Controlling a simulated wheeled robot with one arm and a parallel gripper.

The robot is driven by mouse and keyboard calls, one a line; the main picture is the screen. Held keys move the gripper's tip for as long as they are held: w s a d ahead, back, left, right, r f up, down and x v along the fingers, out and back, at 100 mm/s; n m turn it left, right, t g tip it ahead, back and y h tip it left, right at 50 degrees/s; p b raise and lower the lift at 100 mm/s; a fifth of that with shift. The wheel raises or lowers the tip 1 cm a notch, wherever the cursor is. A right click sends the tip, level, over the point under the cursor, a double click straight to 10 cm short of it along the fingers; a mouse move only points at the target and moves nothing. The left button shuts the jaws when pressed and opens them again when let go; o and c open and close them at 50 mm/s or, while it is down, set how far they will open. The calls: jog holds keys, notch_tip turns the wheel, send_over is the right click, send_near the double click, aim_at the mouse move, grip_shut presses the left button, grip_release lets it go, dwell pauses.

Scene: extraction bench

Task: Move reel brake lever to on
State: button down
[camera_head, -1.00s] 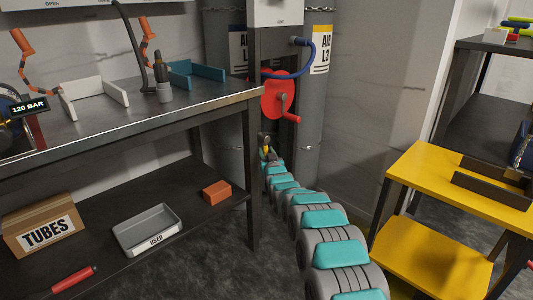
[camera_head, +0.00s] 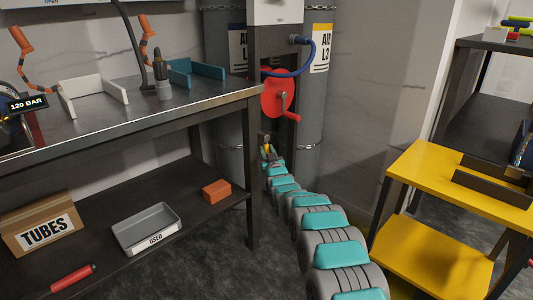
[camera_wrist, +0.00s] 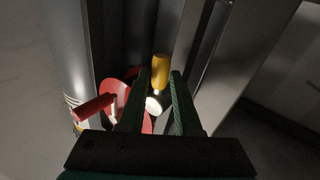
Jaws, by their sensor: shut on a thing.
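The reel brake lever shows in the wrist view as a yellow grip (camera_wrist: 160,67) with a pale, lit round end, between my fingers. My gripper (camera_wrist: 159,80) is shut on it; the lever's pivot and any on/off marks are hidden. In the head view my gripper (camera_head: 267,146) is small, low in front of the dark post and below the red reel (camera_head: 275,97). The red reel also shows in the wrist view (camera_wrist: 117,90), left of my fingers, with its red crank handle (camera_wrist: 93,107) pointing left.
A metal workbench (camera_head: 200,104) stands left, close to my arm. A yellow stepped stand (camera_head: 425,165) is at the right. Grey air cylinders (camera_head: 318,110) and a blue hose (camera_head: 309,60) are behind and beside the reel.

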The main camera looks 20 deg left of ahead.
jog(key=shift+w+d+r+n+t+y+b, duration=0.1)
jog(key=shift+w+d+n+t+y+b, duration=0.15)
jog(key=shift+w+n+y+b, duration=0.95)
jog(key=shift+s+d+r+n+t+y+b, duration=0.15)
jog(key=shift+n+y+b, duration=0.4)
jog(key=shift+n, duration=1.6)
jog(key=shift+w+d+n+t+y+b, duration=0.25)
jog(key=shift+w+n+y+b, duration=0.35)
jog(key=shift+n+y, duration=0.75)
jog(key=shift+s+n, duration=0.1)
jog(key=shift+n, duration=0.3)
jog(key=c, duration=0.9)
grip_release()
jog(key=shift+r, duration=0.1)
jog(key=shift+s+d, duration=0.1)
jog(key=v, duration=0.7)
jog(key=shift+s+d, duration=0.2)
